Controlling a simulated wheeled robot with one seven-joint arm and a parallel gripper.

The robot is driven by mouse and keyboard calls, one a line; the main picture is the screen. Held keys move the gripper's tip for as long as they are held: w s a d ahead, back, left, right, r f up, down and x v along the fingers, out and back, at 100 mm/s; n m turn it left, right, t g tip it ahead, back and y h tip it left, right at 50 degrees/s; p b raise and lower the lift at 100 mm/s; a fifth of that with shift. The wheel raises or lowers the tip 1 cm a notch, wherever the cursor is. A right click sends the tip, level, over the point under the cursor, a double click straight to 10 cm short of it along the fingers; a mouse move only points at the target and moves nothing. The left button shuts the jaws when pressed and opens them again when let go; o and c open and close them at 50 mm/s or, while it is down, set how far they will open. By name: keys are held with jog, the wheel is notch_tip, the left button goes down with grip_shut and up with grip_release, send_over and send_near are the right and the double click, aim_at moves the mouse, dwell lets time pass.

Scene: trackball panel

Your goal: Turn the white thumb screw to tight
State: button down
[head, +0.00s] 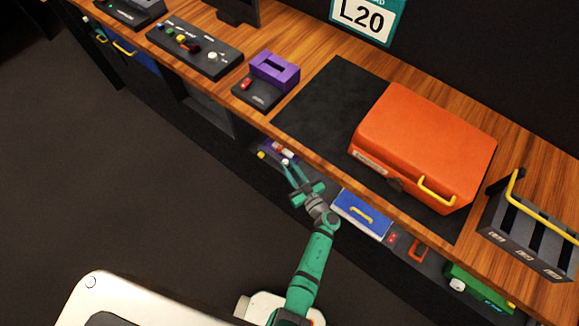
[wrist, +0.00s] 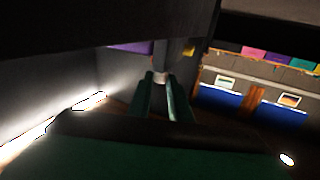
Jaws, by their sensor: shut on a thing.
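My gripper (head: 290,164) reaches up to the front panel under the counter edge. Its two green fingers are shut on a small white thumb screw (head: 285,161). In the wrist view the pale screw (wrist: 160,77) shows between the tips of the gripper (wrist: 162,82), dim and partly hidden by the fingers. The screw's turn position and any tight mark cannot be made out.
Small coloured controls, among them a yellow knob (head: 262,155), sit close by on the panel. A blue drawer (head: 350,207) with a yellow handle is to the right. The wooden counter (head: 318,155) overhangs the panel. An orange case (head: 425,135) stands on top.

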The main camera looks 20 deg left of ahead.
jog(key=shift+s+a+m+t+h, duration=0.15)
jog(key=shift+m+t+h, duration=0.65)
jog(key=shift+h, duration=0.2)
jog(key=shift+s+a+m+t+h, duration=0.15)
jog(key=shift+m+t+h, duration=0.65)
jog(key=shift+h, duration=0.2)
jog(key=shift+s+a+m+t+h, duration=0.15)
jog(key=shift+m+t+h, duration=0.6)
jog(key=shift+h, duration=0.25)
jog(key=shift+s+a+m+t+h, duration=0.1)
jog(key=shift+a+m+t+h, duration=0.2)
jog(key=shift+m+h, duration=0.65)
jog(key=shift+a+m+t+h, duration=0.1)
jog(key=shift+m+t+h, duration=0.4)
jog(key=shift+h, duration=0.75)
jog(key=shift+a+m+h, duration=0.2)
jog(key=shift+m+h, duration=0.5)
jog(key=shift+h, duration=0.3)
jog(key=c, duration=1.6)
grip_release()
jog(key=shift+s+d, duration=0.2)
jog(key=shift+s, duration=2.5)
jog(key=shift+s+d, duration=0.2)
jog(key=shift+s, duration=2.5)
